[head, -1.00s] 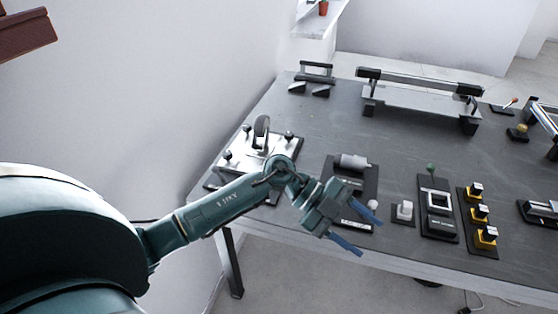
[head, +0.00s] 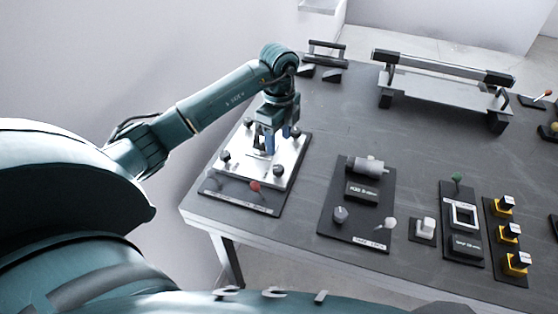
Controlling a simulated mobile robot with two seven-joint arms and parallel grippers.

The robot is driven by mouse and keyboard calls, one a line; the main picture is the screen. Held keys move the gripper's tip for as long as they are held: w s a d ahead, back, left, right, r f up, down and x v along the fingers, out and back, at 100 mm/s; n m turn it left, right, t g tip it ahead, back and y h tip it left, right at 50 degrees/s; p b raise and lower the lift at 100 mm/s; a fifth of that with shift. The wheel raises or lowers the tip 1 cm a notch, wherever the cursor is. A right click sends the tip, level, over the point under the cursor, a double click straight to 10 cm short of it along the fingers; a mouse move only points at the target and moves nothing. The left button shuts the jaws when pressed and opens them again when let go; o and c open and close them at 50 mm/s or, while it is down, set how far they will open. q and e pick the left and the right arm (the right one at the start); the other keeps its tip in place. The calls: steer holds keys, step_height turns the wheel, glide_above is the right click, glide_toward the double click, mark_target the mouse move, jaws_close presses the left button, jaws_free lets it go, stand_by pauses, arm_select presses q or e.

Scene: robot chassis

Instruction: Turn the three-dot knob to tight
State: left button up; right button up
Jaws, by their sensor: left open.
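A silver plate (head: 247,170) with a dark knob near each corner lies on a dark base at the left end of the table. The knobs are a left one (head: 225,157), a far-left one (head: 249,122), a far-right one (head: 296,132) and a near-right one (head: 278,170). I cannot make out dots on any of them, so I cannot tell which is the three-dot knob. My left gripper (head: 268,147) points down over the plate's middle, open, its blue fingers between the knobs. It hides the upright dark handle there. My right gripper is not in view.
A red-tipped lever (head: 254,187) and a label strip are on the base's near edge. To the right are a panel with a grey cylinder (head: 366,165), a white switch (head: 425,228) and yellow-black switches (head: 509,232). A long rail fixture (head: 440,87) stands behind.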

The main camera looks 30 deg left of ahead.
mark_target(279, 168)
arm_select(q)
step_height(279, 168, down, 9)
steer(key=shift+f+p, duration=0.15)
steer(key=shift+p, duration=0.2)
steer(key=shift+f, duration=0.35)
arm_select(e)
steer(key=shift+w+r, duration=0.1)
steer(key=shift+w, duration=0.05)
arm_select(q)
steer(key=shift+w, duration=0.1)
steer(key=c, duration=1)
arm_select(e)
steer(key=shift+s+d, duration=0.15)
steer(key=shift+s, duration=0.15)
